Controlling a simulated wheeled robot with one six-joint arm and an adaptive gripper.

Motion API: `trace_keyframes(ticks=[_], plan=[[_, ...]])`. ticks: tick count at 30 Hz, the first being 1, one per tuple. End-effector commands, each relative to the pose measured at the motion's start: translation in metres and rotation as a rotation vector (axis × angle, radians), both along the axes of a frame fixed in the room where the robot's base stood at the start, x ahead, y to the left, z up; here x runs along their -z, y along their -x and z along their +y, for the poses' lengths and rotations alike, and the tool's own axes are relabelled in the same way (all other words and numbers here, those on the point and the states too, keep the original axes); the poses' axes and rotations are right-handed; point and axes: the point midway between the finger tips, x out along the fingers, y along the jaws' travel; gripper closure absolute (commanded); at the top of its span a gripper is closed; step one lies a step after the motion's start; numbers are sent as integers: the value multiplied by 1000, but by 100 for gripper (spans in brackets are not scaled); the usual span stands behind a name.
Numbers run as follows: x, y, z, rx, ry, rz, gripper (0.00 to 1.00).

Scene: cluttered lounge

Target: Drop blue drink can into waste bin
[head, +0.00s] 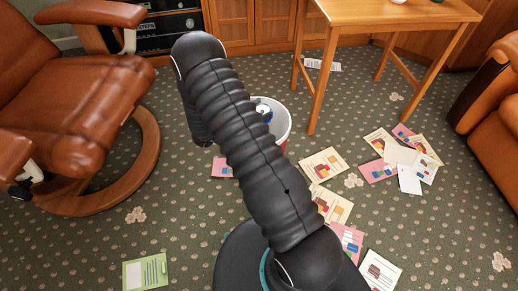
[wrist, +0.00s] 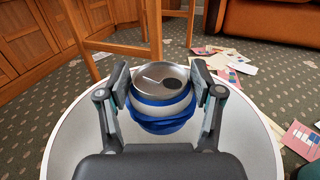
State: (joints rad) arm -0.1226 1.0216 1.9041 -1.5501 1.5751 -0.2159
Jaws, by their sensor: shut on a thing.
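The blue drink can (wrist: 160,100) is in the wrist view, with its silver top facing the camera. My gripper (wrist: 161,82) is shut on it, with one finger at each side. The waste bin (wrist: 70,132) surrounds the can and fingers in this view, its pale round wall showing on both sides. The can is over or inside the bin's mouth; its exact height is unclear. In the head view, the white bin (head: 284,122) stands on the carpet, partly hidden behind my arm. A bit of the blue can (head: 266,115) shows within its rim. My gripper is hidden there.
A wooden table (head: 400,12) stands behind the bin. A brown leather recliner (head: 62,100) is at left and an orange-brown armchair (head: 495,115) at right. Several papers (head: 323,163) are scattered on the carpet. Wooden cabinets (head: 255,22) line the back.

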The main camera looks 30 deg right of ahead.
Motion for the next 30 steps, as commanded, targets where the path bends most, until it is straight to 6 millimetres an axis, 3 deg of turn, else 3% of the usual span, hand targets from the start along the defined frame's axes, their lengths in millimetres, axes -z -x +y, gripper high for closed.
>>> trace_keyframes(ticks=[11, 12, 15, 25, 30], plan=[[8, 0, 0, 0, 0, 0, 59], [8, 0, 0, 0, 0, 0, 27], [8, 0, 0, -1, 0, 0, 5], [7, 0, 0, -1, 0, 0, 5], [-5, 0, 0, -1, 0, -2, 5]])
